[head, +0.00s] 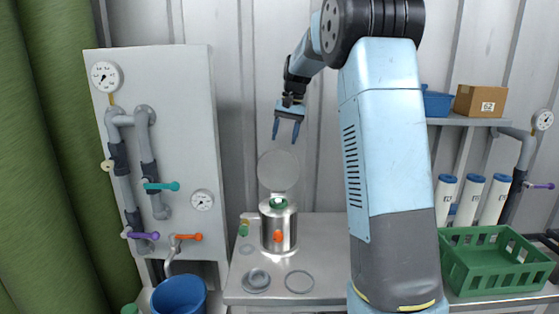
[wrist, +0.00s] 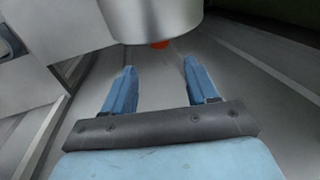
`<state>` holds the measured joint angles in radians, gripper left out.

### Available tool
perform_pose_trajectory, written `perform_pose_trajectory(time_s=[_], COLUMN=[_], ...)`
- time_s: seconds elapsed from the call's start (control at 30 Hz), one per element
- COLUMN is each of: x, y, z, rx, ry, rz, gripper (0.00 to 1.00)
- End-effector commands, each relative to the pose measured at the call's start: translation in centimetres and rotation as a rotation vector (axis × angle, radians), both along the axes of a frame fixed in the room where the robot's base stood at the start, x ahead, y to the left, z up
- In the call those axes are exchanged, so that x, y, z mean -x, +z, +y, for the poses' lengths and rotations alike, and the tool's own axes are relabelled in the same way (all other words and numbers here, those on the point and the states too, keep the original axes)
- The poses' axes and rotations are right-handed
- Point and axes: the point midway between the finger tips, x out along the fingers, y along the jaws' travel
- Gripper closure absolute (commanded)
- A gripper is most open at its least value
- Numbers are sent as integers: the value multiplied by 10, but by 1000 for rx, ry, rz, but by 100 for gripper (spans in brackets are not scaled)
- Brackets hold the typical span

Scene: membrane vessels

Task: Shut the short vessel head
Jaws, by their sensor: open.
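The short steel vessel (head: 269,236) stands upright on the bench, with an orange knob (head: 278,236) low on its front. Its round grey head (head: 278,170) stands raised at the back of the rim, so the vessel is open. A green ring with a pale centre (head: 278,203) shows at the vessel's mouth. My gripper (head: 285,140) points down in the air above the raised head, apart from it, with its blue fingers spread and empty. In the wrist view the open fingers (wrist: 158,64) point towards a steel cylinder (wrist: 150,18) with an orange part below it.
The bench (head: 325,250) carries a grey round piece (head: 256,279) and a flat ring (head: 299,272) before the vessel. A pipe panel (head: 180,100) stands left, a blue bucket (head: 180,296) below it. A green crate (head: 495,270) and white cylinders (head: 468,200) are right.

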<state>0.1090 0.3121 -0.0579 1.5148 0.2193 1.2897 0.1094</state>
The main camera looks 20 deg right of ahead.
Motion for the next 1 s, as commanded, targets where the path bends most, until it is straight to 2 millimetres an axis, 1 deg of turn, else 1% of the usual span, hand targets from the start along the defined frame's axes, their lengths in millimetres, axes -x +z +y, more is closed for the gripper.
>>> perform_pose_trajectory(time_s=[0.03, 0.3, 0.5, 0.7, 0.97, 1.0], x=[0, -3, -5, -5, -5, -5], y=[-10, -55, -78, -87, -88, -88], z=[2, 10, 15, 17, 17, 17], rx=[-1, -1, -1, -1, -1, 0], ry=[1, 0, 0, 1, 1, 1], rz=[3, 2, 0, -1, -1, -1], gripper=[42, 42, 42, 42, 42, 45])
